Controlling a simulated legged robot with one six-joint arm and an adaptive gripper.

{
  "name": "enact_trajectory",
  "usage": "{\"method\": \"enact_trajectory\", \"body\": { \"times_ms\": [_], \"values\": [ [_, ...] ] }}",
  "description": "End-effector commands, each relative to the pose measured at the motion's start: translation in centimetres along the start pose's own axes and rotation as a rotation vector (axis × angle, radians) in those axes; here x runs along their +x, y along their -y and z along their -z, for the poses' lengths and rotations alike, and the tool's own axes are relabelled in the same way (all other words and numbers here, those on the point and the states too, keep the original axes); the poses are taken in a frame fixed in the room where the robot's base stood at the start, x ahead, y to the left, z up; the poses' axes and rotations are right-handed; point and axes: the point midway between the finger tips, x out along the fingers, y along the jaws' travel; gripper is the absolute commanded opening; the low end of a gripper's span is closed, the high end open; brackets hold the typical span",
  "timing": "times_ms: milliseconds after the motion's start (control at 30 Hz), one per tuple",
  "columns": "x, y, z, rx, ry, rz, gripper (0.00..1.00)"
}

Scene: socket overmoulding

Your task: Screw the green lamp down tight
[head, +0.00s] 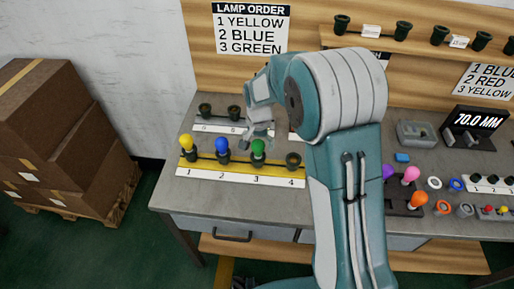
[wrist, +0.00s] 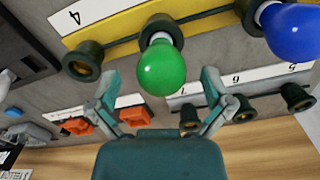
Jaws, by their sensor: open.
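The green lamp (head: 258,148) sits upright in the socket at place 3 of the yellow-backed strip (head: 238,173). In the wrist view the green lamp (wrist: 162,68) is large, with a white collar above a dark socket (wrist: 160,28). My gripper (wrist: 160,90) is open, its two fingers spread to either side of the bulb's lower end; I cannot tell whether either touches it. In the head view my gripper (head: 262,130) is just behind the lamp, partly hidden by my arm. The blue lamp (head: 222,145) is at place 2 and the yellow lamp (head: 187,141) at place 1.
The socket at place 4 (head: 293,160) is empty. Behind the strip, a white strip (head: 215,128) carries empty dark sockets. Orange parts (wrist: 135,115) lie near my gripper. Several lamps and rings, including an orange lamp (head: 418,200), are at the right. The bench's front edge is clear.

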Motion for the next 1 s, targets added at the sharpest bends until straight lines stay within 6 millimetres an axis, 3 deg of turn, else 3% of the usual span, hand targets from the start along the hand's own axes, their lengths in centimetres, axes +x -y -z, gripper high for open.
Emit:
{"method": "enact_trajectory", "body": {
  "times_ms": [333,567,800,1000],
  "values": [
    [0.0,0.0,0.0,-0.335,0.0,0.0,1.0],
    [0.0,0.0,0.0,-0.45,0.0,0.0,1.0],
    [0.0,0.0,0.0,-0.718,0.0,0.0,1.0],
    [0.0,0.0,0.0,-0.798,0.0,0.0,1.0]
  ]
}}
